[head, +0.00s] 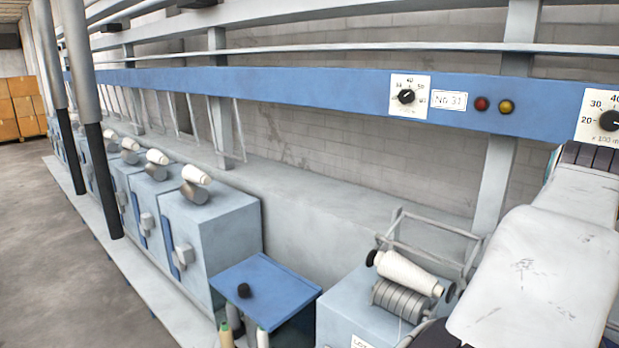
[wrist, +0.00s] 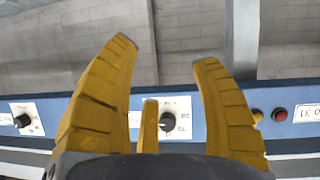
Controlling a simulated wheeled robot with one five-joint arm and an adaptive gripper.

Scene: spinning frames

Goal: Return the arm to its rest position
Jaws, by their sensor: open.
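In the wrist view my gripper (wrist: 166,55) has its yellow fingers spread apart with nothing between them. The fingers stand in front of the blue rail (wrist: 200,98), which appears upside down there. One black dial (wrist: 168,122) shows between the fingers, behind them; I cannot tell the distance. In the head view my arm (head: 540,270) reaches in from the lower right as a scuffed white link. My gripper is outside the head view.
The blue rail (head: 290,87) carries dials, a No 31 plate (head: 448,100), a red lamp (head: 481,104) and a yellow lamp (head: 506,107). Below stand a white yarn cone (head: 408,272) on a winding unit, a blue shelf (head: 275,285) and grey posts (head: 497,170). Open floor (head: 50,250) lies left.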

